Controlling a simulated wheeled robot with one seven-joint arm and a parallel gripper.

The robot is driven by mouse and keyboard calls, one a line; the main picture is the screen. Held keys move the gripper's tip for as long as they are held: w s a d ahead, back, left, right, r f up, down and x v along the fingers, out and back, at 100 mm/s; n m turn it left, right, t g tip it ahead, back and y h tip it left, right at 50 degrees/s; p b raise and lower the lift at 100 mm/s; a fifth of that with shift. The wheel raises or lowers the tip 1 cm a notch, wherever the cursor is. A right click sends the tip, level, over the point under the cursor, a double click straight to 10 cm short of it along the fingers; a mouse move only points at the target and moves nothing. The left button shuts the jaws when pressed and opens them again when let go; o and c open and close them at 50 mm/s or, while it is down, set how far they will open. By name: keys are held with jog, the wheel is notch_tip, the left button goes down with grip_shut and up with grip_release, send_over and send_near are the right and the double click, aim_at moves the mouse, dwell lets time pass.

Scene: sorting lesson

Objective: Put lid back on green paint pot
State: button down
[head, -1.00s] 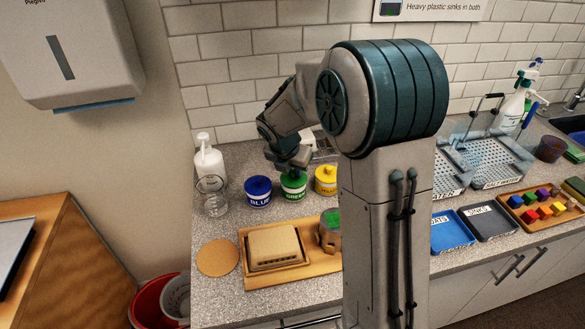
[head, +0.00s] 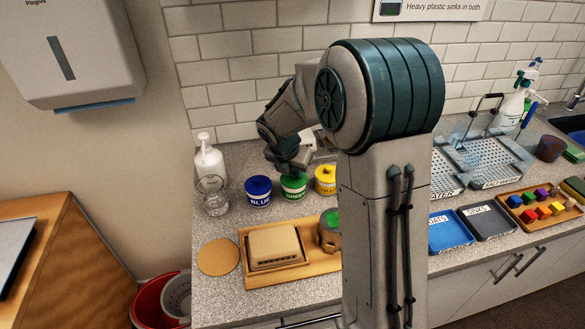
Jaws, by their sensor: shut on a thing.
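The green paint pot (head: 293,190) stands upright on the counter, between the blue pot (head: 258,193) and the yellow pot (head: 325,181). My gripper (head: 292,171) points down directly over the green pot's top. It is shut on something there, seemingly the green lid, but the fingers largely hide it. A little green shows between the fingers and the pot's label. I cannot tell whether the lid is seated flat on the rim.
A clear jar (head: 214,201) and a white pump bottle (head: 207,160) stand left of the pots. In front, a wooden board (head: 290,278) holds a beige block (head: 274,247) and a container with green (head: 330,232), partly hidden by my arm. A cork mat (head: 219,257) lies left.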

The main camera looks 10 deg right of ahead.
dwell(0.3)
jog(key=c, duration=0.8)
grip_release()
jog(key=shift+o, duration=0.2)
jog(key=shift+r+p, duration=3.55)
jog(key=shift+c, duration=0.4)
grip_shut()
jog(key=shift+f, duration=0.2)
